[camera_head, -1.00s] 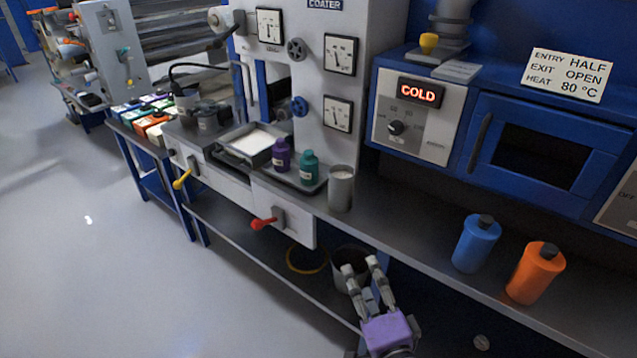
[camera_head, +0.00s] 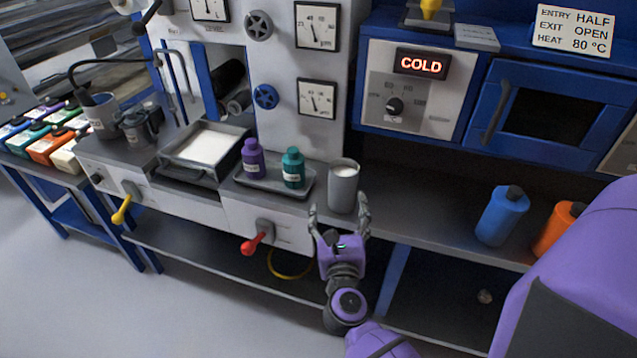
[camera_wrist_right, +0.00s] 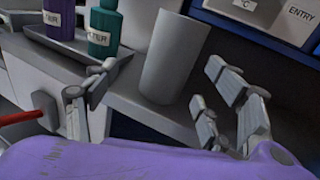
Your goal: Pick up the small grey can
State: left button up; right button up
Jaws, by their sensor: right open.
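The small grey can (camera_head: 343,187) stands upright near the front edge of the bench, right of the tray with bottles. Its top is pale. In the right wrist view the can (camera_wrist_right: 172,62) rises between and beyond the two spread fingers. My right gripper (camera_head: 338,212) is open and empty, just in front of the can at the bench edge. The fingers show on either side of the can's lower part in the head view. I cannot tell whether they touch it. My left gripper is not in view.
A tray (camera_head: 240,183) with a purple bottle (camera_head: 253,158) and a teal bottle (camera_head: 292,168) lies close left of the can. A blue bottle (camera_head: 502,216) and an orange bottle (camera_head: 558,230) stand further right. A red lever (camera_head: 254,244) sticks out below.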

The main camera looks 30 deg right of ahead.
aim_at(343, 198)
jog(key=shift+s+d+f+m, duration=0.15)
jog(key=shift+d+m, duration=0.1)
jog(key=shift+m, duration=0.25)
jog(key=shift+d, duration=0.35)
jog(key=shift+w+d+r, duration=0.25)
jog(key=shift+w+d, duration=0.35)
jog(key=shift+d, duration=0.1)
jog(key=p+x, duration=0.1)
jog(key=x, duration=0.3)
jog(key=shift+w+f, duration=0.1)
jog(key=shift+w, duration=0.25)
jog(key=shift+w+d, duration=0.25)
jog(key=shift+w, duration=0.05)
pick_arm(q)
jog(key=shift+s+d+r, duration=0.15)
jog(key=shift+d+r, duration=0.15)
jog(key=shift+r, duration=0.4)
pick_arm(e)
jog(key=shift+f, duration=0.1)
jog(key=shift+c, duration=0.3)
